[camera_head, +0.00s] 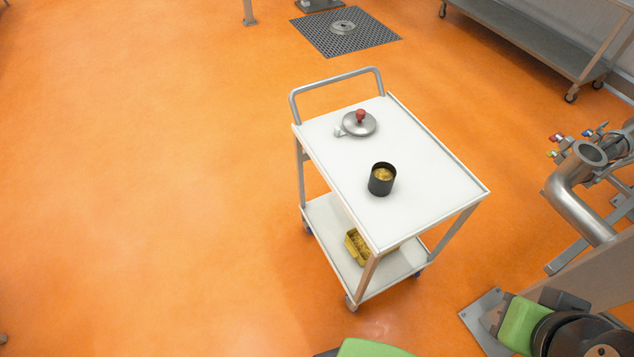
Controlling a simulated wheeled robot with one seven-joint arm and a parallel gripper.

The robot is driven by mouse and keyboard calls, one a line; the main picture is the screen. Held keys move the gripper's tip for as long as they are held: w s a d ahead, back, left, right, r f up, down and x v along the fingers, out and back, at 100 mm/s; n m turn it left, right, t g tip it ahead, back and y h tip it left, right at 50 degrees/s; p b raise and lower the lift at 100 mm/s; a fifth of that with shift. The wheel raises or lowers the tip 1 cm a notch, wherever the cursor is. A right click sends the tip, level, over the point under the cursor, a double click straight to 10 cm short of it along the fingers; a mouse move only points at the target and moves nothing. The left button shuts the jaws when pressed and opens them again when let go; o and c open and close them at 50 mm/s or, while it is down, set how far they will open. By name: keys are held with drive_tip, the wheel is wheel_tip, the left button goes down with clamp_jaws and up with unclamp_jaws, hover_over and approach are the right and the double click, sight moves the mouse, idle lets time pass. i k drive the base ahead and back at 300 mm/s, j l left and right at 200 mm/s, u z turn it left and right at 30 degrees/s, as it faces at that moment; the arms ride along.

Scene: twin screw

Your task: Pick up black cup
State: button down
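The black cup (381,180) stands upright on the white top shelf of a small cart (428,205), near the middle of that shelf. It holds something yellowish that shows through its open top. My gripper cannot be made out in this view. Green and dark parts at the bottom edge and the lower right corner may be links of my arm. Nothing touches the cup.
A round metal lid with a red knob (358,122) lies behind the cup. A yellow box (356,246) sits on the cart's lower shelf. Steel pipework (580,195) stands at the right. The orange floor (150,200) at the left is clear.

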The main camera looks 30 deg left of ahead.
sight(382, 176)
drive_tip(key=u, duration=0.85)
drive_tip(key=z, duration=1.5)
drive_tip(key=u, duration=1.5)
drive_tip(key=i+l+u, duration=0.15)
drive_tip(key=u, duration=0.35)
drive_tip(key=l+u, duration=0.3)
drive_tip(key=u, duration=0.15)
drive_tip(key=i+l+u, duration=0.1)
drive_tip(key=l+u, duration=0.2)
drive_tip(key=u, duration=0.2)
drive_tip(key=l+u, duration=0.3)
drive_tip(key=u, duration=0.2)
